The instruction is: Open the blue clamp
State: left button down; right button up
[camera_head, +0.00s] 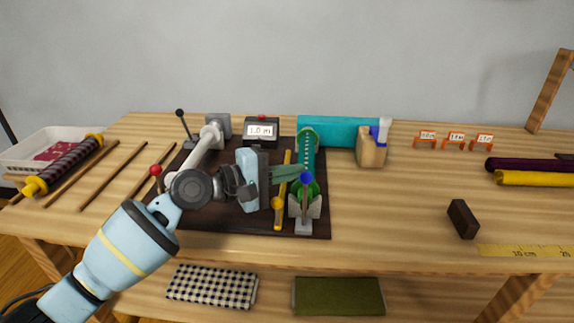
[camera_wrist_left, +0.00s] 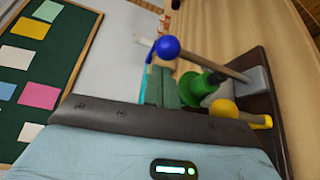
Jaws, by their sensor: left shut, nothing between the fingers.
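The blue clamp shows as a lever with a round blue knob (camera_head: 306,177). Its lever rises from a grey base (camera_head: 303,226) at the front right of the dark board. In the left wrist view the blue knob (camera_wrist_left: 168,47) is at the top centre, on a brown rod slanting down to a grey block. My left gripper (camera_head: 299,172) comes from the left, with its greenish fingers shut and empty. The fingertips are close beside the blue knob; I cannot tell whether they touch it. In the wrist view the fingers (camera_wrist_left: 160,88) show just below the knob. My right gripper is not in view.
A yellow-knobbed bar (camera_head: 277,204) and a green round part (camera_head: 313,187) stand close by the clamp. A red-knobbed lever (camera_head: 155,170) and a 1.0 m display (camera_head: 262,131) are on the board (camera_head: 210,217). A dark block (camera_head: 463,219) lies right; the table between is clear.

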pick_arm(q)
jog(key=shift+s+d, duration=0.1)
jog(key=shift+s, duration=0.3)
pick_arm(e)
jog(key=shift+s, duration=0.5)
pick_arm(q)
jog(key=shift+s, duration=0.1)
